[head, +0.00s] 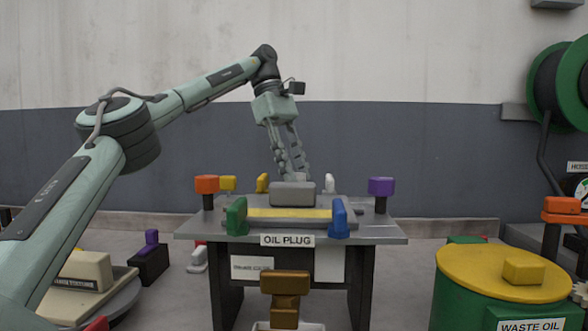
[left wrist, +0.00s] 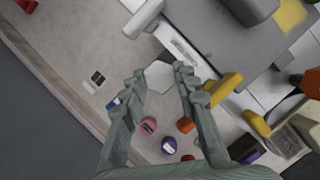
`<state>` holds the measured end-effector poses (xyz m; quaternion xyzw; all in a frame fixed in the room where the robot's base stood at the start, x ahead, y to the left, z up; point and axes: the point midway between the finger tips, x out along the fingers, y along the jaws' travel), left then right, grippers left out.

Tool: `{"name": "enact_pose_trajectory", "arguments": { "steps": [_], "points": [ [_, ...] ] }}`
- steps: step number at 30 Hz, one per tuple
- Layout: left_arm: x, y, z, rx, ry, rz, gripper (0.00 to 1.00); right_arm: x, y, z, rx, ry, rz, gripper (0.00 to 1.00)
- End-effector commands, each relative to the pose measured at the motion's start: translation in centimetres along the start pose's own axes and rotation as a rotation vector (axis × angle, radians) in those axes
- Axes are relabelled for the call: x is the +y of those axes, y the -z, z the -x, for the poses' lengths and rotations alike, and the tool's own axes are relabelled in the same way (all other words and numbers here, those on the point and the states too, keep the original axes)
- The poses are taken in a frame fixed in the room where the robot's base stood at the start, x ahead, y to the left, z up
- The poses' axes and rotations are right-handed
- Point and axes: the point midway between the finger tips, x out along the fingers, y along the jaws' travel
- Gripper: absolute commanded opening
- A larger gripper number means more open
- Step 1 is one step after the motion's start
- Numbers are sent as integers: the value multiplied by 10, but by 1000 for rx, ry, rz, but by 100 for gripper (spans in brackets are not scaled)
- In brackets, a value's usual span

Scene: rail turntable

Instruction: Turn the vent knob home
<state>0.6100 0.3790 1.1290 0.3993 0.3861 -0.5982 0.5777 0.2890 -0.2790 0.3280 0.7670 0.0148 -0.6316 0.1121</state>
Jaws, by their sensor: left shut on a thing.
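My left gripper (head: 292,174) reaches down behind the grey block on the table's top in the head view. In the left wrist view, its fingers (left wrist: 161,74) are closed around a pale, angular piece (left wrist: 160,77), which looks like the vent knob. No vent label is readable, so I cannot confirm this. The block and table hide the piece in the head view, and its turn angle cannot be told. My right gripper is not in view.
The table (head: 375,234), labelled OIL PLUG, carries a white handle (head: 330,183), yellow handle (head: 262,183), orange knob (head: 207,184), purple knob (head: 381,187), green handle (head: 237,216) and blue handle (head: 339,217) close around. A waste oil drum (head: 460,261) stands at right.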

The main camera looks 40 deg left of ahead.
Motion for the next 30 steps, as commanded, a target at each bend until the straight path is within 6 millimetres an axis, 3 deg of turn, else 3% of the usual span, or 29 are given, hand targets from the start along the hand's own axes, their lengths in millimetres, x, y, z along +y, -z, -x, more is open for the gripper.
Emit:
{"name": "enact_pose_trajectory", "arguments": {
  "steps": [12,29,30],
  "points": [
    [2,-1,2,2,53,-145,0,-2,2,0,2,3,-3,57],
    [2,-1,1,0,65,-169,0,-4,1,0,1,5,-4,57],
    [2,-1,1,0,65,-169,30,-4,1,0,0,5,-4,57]
  ]
}}
